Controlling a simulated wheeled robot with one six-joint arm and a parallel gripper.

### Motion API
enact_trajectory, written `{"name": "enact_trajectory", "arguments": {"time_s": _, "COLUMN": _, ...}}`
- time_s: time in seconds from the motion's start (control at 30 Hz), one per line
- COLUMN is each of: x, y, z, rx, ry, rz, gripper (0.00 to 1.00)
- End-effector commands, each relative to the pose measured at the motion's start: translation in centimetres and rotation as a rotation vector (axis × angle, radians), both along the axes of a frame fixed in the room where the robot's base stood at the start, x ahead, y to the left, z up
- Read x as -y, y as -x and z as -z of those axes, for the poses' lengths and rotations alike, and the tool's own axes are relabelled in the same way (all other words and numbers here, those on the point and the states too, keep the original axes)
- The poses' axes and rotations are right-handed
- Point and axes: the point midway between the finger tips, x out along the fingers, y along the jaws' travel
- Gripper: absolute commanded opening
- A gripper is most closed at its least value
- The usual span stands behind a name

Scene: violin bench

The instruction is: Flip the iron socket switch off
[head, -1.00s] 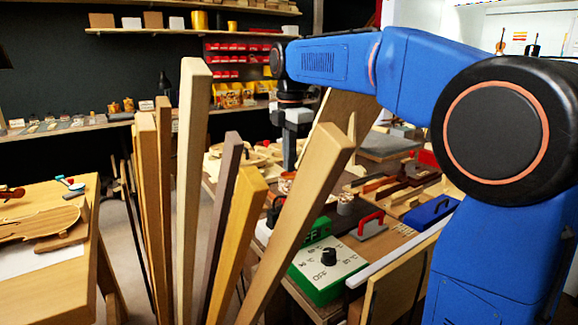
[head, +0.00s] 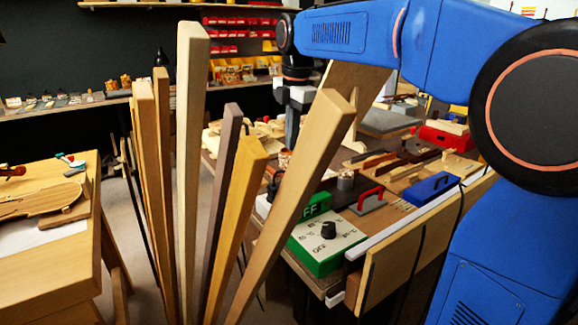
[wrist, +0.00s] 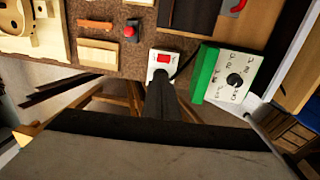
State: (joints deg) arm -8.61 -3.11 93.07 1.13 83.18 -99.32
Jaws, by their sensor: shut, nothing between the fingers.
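The socket switch is a red rocker (wrist: 163,58) on a small white socket box (wrist: 151,73) in the wrist view, at the bench's front edge. A black cable runs from it toward the green box. My gripper (wrist: 160,84) is shut and empty, its dark fingers pointing at the socket just below the rocker in the picture. I cannot tell whether they touch it. In the head view, my gripper's fingertips and the rocker are hidden behind wooden boards. The rocker's tilt is too small to read.
A green box with a white dial face (head: 345,238) stands right of the socket; it also shows in the wrist view (wrist: 205,75). Tall leaning boards (head: 190,150) stand in front of the bench. A red button block (wrist: 131,31) and wood pieces lie left of the socket.

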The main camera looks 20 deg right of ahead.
Motion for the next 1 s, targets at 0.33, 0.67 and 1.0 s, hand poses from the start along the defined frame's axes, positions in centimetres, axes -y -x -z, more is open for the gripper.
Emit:
{"name": "enact_trajectory", "arguments": {"time_s": 0.33, "x": -0.2, "y": -0.5, "z": 5.1, "rx": -0.003, "ry": 0.001, "rz": 0.0, "gripper": 0.0}}
{"name": "enact_trajectory", "arguments": {"time_s": 0.67, "x": -0.4, "y": -1.2, "z": 10.7, "rx": -0.003, "ry": 0.001, "rz": 0.0, "gripper": 0.0}}
{"name": "enact_trajectory", "arguments": {"time_s": 1.0, "x": -0.5, "y": -1.5, "z": 13.4, "rx": 0.0, "ry": 0.0, "rz": 0.0, "gripper": 0.0}}
